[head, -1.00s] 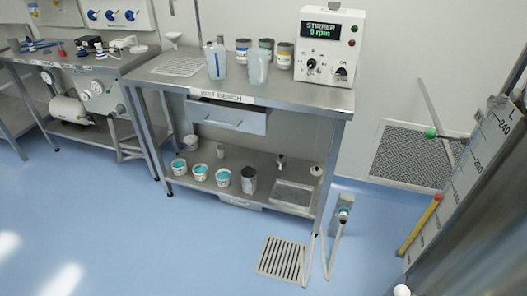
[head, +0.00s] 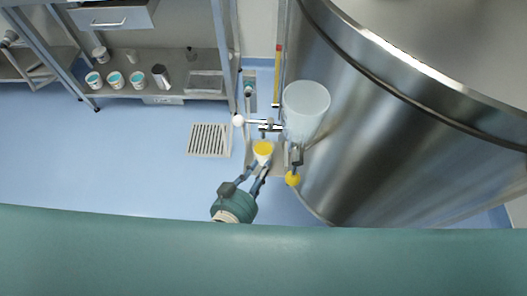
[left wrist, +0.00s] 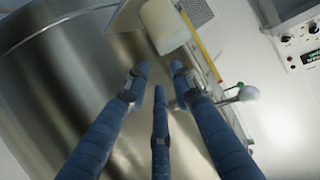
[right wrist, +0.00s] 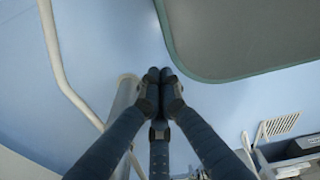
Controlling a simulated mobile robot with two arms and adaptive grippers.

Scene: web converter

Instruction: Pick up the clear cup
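A small pale cup (head: 263,152) with a yellow inside or contents is beside the steel tank in the head view. I cannot tell for sure that it is the clear cup. My left gripper (head: 262,168) is just in front of it, fingers apart. In the left wrist view a whitish cylinder (left wrist: 163,25), likely this cup, lies beyond the spread fingertips (left wrist: 158,75). A larger translucent vessel (head: 306,106) stands at the tank's side, behind and right of the cup. My right gripper (right wrist: 160,76) has its fingertips together, empty, over the blue floor.
The large steel tank (head: 420,130) fills the right. A white ball knob (head: 238,120) and a yellow ball knob (head: 293,179) stick out near the cup. A floor grate (head: 208,139) lies left. The bench's lower shelf (head: 205,94) holds several small tubs. Open floor lies left.

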